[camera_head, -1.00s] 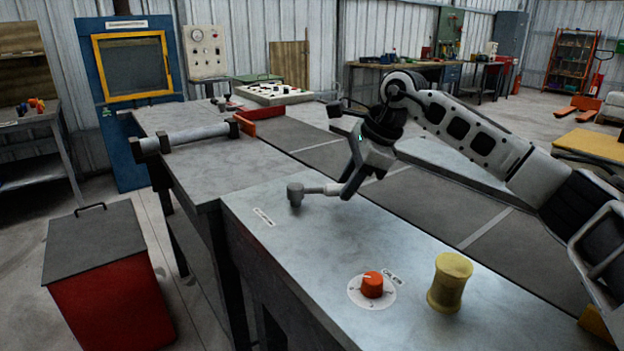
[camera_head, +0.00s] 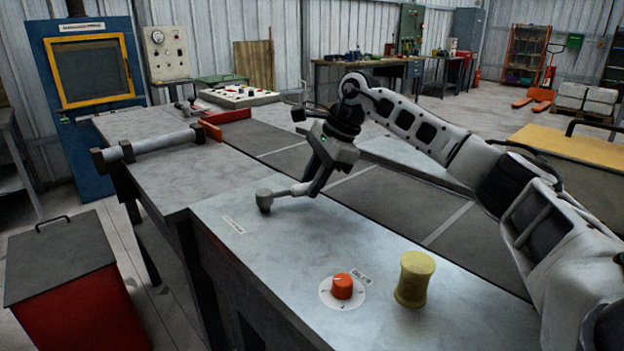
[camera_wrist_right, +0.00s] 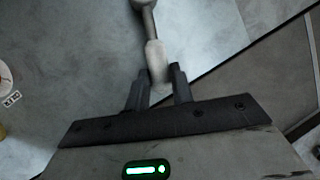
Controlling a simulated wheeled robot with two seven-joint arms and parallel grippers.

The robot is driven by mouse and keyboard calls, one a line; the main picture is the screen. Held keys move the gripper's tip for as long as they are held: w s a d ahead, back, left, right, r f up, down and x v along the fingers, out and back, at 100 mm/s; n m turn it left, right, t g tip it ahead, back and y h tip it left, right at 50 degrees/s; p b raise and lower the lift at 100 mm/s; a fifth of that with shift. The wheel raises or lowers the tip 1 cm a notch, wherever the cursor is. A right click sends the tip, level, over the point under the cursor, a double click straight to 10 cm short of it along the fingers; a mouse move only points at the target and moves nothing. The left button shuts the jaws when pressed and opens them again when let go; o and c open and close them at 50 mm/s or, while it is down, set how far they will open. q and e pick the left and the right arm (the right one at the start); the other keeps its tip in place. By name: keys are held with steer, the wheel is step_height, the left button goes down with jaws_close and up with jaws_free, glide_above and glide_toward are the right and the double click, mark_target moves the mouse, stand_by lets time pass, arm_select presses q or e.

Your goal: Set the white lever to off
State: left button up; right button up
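The white lever (camera_head: 284,193) shows as a grey-white arm lying low over the metal bench top (camera_head: 282,238), with a round hub at its left end. It also shows in the right wrist view (camera_wrist_right: 149,25), its thick grip end between my fingers. My right gripper (camera_head: 308,190) is at the lever's free end. In the wrist view the right gripper (camera_wrist_right: 160,77) has its fingers close along both sides of the grip, and it appears shut on it. A small label (camera_head: 233,224) lies beside the hub; its text is unreadable. My left gripper is not in view.
An orange knob (camera_head: 342,286) on a white dial and a yellow spool-shaped piece (camera_head: 414,279) stand on the front of the bench. A roller (camera_head: 147,147) lies across the bench further back. A red bin (camera_head: 80,300) stands on the floor at left.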

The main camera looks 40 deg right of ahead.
steer(key=o, duration=0.4)
steer(key=shift+r, duration=0.15)
steer(key=p+v, duration=0.1)
steer(key=v, duration=1.4)
steer(key=shift+s+d+r, duration=0.1)
steer(key=shift+d+r, duration=0.1)
steer(key=shift+r, duration=0.1)
steer(key=shift+f, duration=0.1)
steer(key=b+x, duration=0.1)
steer(key=x, duration=1.5)
steer(key=shift+a, duration=0.1)
